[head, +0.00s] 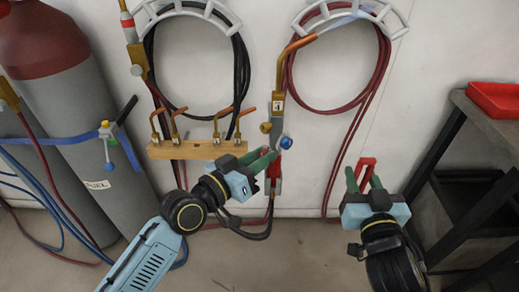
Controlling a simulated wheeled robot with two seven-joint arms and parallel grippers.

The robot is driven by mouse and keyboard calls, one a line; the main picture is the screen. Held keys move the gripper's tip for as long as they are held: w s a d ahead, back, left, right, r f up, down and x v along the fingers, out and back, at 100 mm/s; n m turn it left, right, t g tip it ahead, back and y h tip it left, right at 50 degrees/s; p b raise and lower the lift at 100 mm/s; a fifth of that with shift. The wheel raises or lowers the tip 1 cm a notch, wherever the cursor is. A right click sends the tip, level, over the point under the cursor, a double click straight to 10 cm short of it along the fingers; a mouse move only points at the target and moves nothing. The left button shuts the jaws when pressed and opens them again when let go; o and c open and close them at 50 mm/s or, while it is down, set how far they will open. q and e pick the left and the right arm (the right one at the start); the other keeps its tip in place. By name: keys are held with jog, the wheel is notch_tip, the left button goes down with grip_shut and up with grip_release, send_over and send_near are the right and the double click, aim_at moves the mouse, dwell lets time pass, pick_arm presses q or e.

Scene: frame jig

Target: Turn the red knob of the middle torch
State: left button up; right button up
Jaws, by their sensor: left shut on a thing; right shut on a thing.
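A torch (279,105) with a bent copper tip and a small number label hangs against the wall, right of centre. It has a brass knob (266,127) on its left and a blue knob (286,142) on its right. A red part (276,165) is at its lower end. My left gripper (267,163) is shut on this lower part of the torch, and its fingers partly hide it. I cannot make out a separate red knob. My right gripper (364,180) is shut on a small red object (367,162), away from the torch.
Another torch (135,50) hangs upper left. Coiled hoses (240,85) hang from wall brackets. A wooden rack (185,150) holds several copper tips. A grey cylinder (75,110) stands left. A dark table with a red tray (495,98) stands right.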

pick_arm(q)
jog(key=shift+n, duration=0.3)
jog(key=o, duration=1)
jog(key=v, duration=1.2)
jog(key=shift+p, duration=0.3)
